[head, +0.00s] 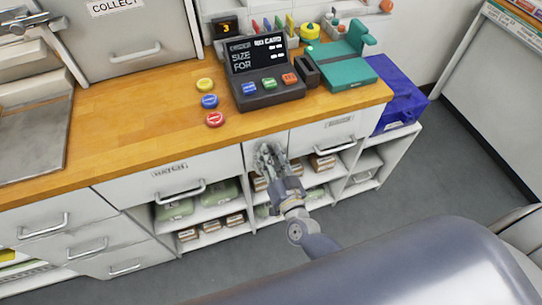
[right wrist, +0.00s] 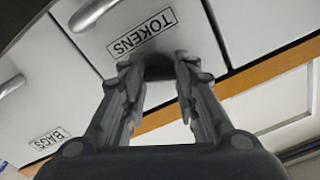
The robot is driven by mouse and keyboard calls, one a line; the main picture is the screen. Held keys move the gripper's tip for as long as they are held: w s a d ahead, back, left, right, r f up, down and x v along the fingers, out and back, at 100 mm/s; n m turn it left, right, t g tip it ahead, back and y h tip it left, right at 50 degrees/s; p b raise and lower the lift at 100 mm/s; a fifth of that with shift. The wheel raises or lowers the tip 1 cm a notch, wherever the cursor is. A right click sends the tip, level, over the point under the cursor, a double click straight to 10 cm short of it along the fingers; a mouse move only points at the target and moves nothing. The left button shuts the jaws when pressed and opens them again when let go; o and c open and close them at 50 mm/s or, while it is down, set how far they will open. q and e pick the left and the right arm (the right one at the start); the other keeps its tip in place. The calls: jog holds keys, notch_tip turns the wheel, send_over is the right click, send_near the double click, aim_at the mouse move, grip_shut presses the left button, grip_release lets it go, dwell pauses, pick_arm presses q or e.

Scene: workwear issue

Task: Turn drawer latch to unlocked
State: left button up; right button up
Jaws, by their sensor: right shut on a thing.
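My right gripper (head: 266,152) is at the pale drawer front (head: 251,150) under the counter's front edge. In the right wrist view its two fingers (right wrist: 158,80) are closed in on a dark rounded piece (right wrist: 158,67), which looks like the latch and is partly hidden by the fingertips. It sits on the front just beside a label reading TOKENS (right wrist: 142,34). Which way the latch points cannot be told. In the head view the gripper hides the latch. My left gripper is not in view.
A wooden counter (head: 140,130) runs above the drawers. On it stand a dark display panel (head: 262,75), coloured buttons (head: 209,101) and a teal device (head: 345,72). A blue bin (head: 400,97) is at the right end. Drawer handles (head: 181,194) stick out; open shelves lie below.

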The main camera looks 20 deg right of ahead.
jog(key=m+b, duration=0.1)
jog(key=m, duration=0.5)
jog(key=shift+f+m+b, duration=0.15)
jog(key=shift+m+b, duration=0.15)
jog(key=m+b, duration=0.2)
jog(key=m, duration=0.4)
jog(key=shift+d, duration=0.1)
dwell(0.3)
jog(key=o, duration=1.1)
jog(key=shift+c, duration=0.2)
jog(key=s, duration=1.2)
jog(key=shift+d, duration=0.15)
